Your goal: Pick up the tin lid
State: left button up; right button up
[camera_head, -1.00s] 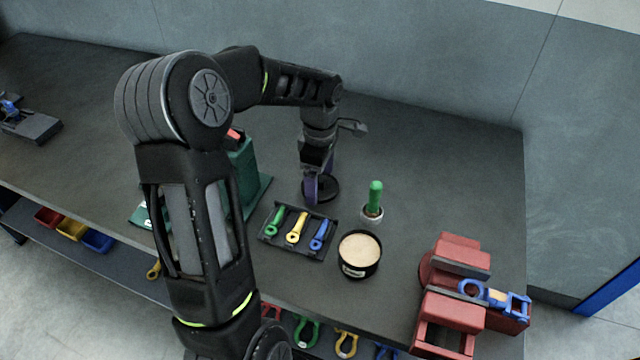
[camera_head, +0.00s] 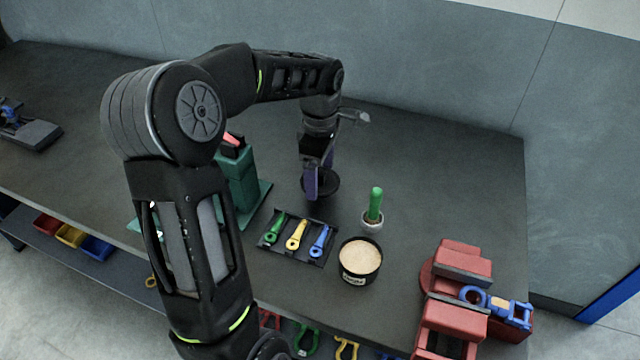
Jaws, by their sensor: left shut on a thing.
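The tin lid (camera_head: 327,185) is a dark round disc on the bench, behind the tray of shackle parts. My left gripper (camera_head: 318,186) comes down over it from above, its purple fingers shut on the lid. The fingers hide part of the lid. I cannot tell whether the lid is clear of the bench. An open black tin (camera_head: 346,271) with pale contents stands nearer, to the right of the tray. My right gripper is not in view.
A black tray (camera_head: 270,247) holds green, yellow and blue tools. A red vise (camera_head: 455,315) holding a blue shackle is at the right. A green machine (camera_head: 243,185) stands behind my left arm. The back right bench is clear.

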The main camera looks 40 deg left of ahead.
aim_at(320, 173)
pick_arm(q)
notch_tip(320, 173, up, 6)
jog(key=shift+d+f, duration=0.1)
jog(key=shift+f, duration=0.05)
dwell(0.7)
